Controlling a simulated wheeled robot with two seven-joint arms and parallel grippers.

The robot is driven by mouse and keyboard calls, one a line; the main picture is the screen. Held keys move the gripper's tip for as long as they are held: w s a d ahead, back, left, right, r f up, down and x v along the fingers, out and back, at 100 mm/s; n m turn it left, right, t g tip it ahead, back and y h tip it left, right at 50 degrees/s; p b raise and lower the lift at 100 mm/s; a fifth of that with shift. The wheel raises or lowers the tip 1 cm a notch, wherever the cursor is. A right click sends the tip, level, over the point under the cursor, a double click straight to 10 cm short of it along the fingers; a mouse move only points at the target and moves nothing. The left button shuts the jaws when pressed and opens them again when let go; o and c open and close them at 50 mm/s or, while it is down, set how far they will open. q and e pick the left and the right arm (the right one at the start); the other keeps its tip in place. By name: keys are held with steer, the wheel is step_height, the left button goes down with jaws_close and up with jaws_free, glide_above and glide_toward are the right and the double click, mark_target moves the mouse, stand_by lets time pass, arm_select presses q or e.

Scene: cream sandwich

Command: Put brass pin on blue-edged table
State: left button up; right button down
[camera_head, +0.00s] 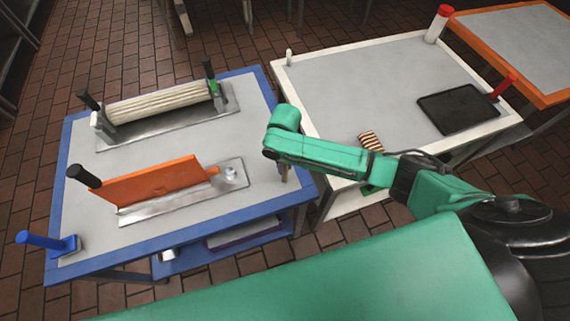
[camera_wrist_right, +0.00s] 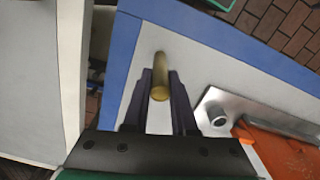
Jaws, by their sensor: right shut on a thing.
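The brass pin (camera_wrist_right: 159,78) is held between the two fingers of my right gripper (camera_wrist_right: 160,92) in the right wrist view. In the head view the pin (camera_head: 284,173) shows small below the end of my green right arm, at the right side of the blue-edged table (camera_head: 298,193). In the wrist view the pin is over the grey top just inside the blue edge (camera_wrist_right: 225,58). I cannot tell whether its lower end touches the top. My left gripper is not in view.
On the blue-edged table stand an orange plate fixture (camera_head: 150,182), a cream roller fixture (camera_head: 158,102) and a blue-handled tool (camera_head: 45,241). A white-edged table (camera_head: 345,47) to the right holds a black tray (camera_head: 458,108) and a striped block (camera_head: 370,142). An orange-edged table (camera_head: 500,55) is beyond.

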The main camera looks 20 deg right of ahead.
steer(key=shift+f, duration=0.1)
steer(key=c, duration=0.7)
jaws_free()
steer(key=shift+d, duration=0.1)
step_height(320, 180, up, 12)
steer(key=shift+r+b, duration=0.15)
steer(key=shift+b, duration=0.4)
